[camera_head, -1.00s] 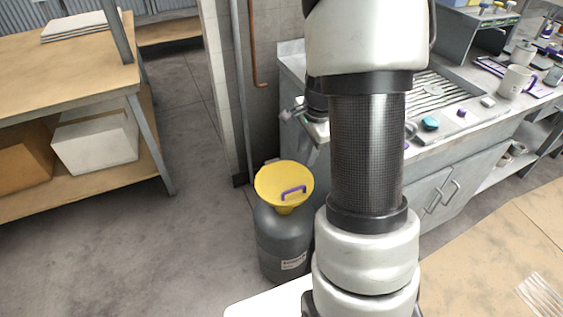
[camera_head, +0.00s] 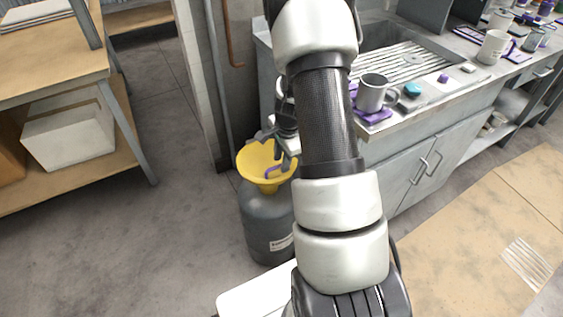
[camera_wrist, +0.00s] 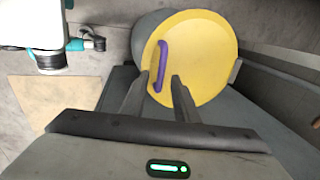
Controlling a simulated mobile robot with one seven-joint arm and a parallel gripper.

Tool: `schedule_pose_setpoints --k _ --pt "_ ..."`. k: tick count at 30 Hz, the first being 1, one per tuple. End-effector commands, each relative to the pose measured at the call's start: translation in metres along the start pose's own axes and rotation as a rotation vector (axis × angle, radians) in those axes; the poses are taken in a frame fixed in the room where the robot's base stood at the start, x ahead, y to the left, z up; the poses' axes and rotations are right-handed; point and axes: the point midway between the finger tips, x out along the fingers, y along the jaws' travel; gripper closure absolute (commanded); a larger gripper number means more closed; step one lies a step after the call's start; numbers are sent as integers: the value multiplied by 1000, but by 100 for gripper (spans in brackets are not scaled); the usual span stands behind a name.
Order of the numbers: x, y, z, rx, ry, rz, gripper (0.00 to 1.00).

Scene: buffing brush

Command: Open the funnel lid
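The yellow funnel lid (camera_head: 252,157) is shut on top of a grey drum (camera_head: 266,222), left of my arm in the head view. Its purple handle (camera_head: 273,169) stands on the lid near the side facing me. In the wrist view the round lid (camera_wrist: 208,48) is large, with the handle (camera_wrist: 162,60) on its left part. My gripper (camera_wrist: 160,80) is open, its two fingers apart near the lower end of the handle. The handle end shows between the fingertips; I cannot tell if they touch it. In the head view my gripper (camera_head: 286,156) is just above the lid, partly hidden by my arm.
A sink counter (camera_head: 410,105) with mugs stands right behind my arm. A pipe and wall edge (camera_head: 217,95) rise behind the drum. A wooden shelf (camera_head: 60,75) with a white box (camera_head: 68,138) is at left. The floor between shelf and drum is clear.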

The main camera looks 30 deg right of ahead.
Motion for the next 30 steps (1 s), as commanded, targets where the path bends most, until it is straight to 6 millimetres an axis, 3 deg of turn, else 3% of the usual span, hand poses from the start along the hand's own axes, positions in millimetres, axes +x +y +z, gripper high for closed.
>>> schedule_pose_setpoints --k 10,15,16,25,30 --pt "4 0 0 0 0 -1 72" --pt "4 0 0 0 0 -1 99" --pt "4 0 0 0 0 -1 100" --pt "2 -1 0 -1 0 3 100" --pt "-9 -1 1 -3 1 39 100"
